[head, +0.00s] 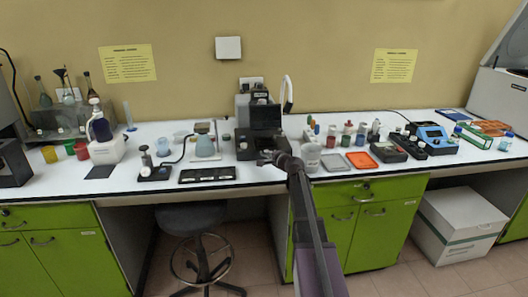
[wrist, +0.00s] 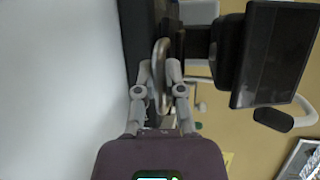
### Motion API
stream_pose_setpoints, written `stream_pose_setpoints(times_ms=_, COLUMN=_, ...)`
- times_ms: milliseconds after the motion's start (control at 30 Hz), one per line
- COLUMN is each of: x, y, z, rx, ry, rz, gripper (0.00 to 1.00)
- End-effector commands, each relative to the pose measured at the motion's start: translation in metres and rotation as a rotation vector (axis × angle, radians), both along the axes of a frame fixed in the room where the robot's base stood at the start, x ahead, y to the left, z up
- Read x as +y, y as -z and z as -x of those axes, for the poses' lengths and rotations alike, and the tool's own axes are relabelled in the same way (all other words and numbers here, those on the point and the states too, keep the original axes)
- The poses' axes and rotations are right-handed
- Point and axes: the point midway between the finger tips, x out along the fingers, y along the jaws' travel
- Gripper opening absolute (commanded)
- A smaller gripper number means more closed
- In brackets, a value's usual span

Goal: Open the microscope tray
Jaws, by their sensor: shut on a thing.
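In the wrist view the screen (wrist: 272,55) is at the upper right and the dark microscope base (wrist: 138,40) is left of centre. A curved metal handle (wrist: 161,50) sticks out from the base. My gripper (wrist: 160,75) is shut on this handle, one finger on each side. In the head view my gripper (head: 268,157) is at the microscope's front. The tray itself cannot be made out clearly, so I cannot tell how far it is out.
A black slide tray (head: 207,174) and a flask on a stand (head: 205,146) are left of the microscope. A white jar (head: 311,157) and an orange tray (head: 362,160) are to its right. A stool (head: 193,219) stands below the bench.

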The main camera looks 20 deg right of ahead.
Motion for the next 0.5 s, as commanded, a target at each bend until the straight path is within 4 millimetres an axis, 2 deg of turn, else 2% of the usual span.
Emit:
stream_pose_setpoints(times_ms=33, x=0.004, y=0.000, z=0.014, rx=-0.001, ry=0.001, rz=-0.001, gripper=0.00)
stream_pose_setpoints(times_ms=300, x=0.017, y=0.000, z=0.059, rx=-0.001, ry=0.001, rz=0.000, gripper=0.00)
stream_pose_setpoints(times_ms=500, x=0.023, y=0.000, z=0.078, rx=-0.001, ry=0.001, rz=0.000, gripper=0.00)
